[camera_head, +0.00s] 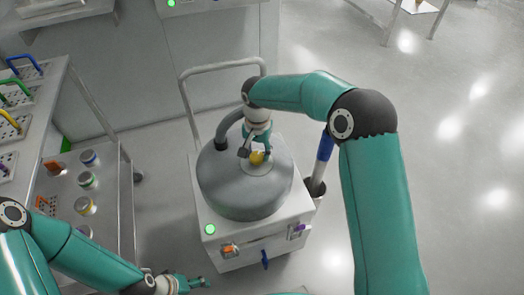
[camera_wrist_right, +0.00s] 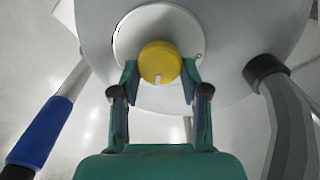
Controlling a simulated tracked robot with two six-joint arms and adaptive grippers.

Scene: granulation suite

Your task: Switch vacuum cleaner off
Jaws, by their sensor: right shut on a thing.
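The vacuum cleaner is a grey round drum (camera_head: 230,190) on a pale wheeled base (camera_head: 225,262) in the middle of the head view. A yellow knob (camera_head: 256,158) sits on a pale disc on top of the drum. In the right wrist view the knob (camera_wrist_right: 160,62) has a pale line across it, pointing down the picture. My right gripper (camera_head: 252,155) is shut on the knob, one finger at each side. A round green light (camera_head: 210,229) glows on the base's front corner. My left gripper (camera_head: 197,283) is low in the head view, away from the vacuum; its finger gap is unclear.
A grey hose (camera_head: 226,125) rises at the drum's left, before a metal push handle (camera_head: 215,66). A blue-gripped wand (camera_head: 325,146) stands at the right. A steel trolley (camera_head: 125,190) with several small pots stands left. The floor at right is clear.

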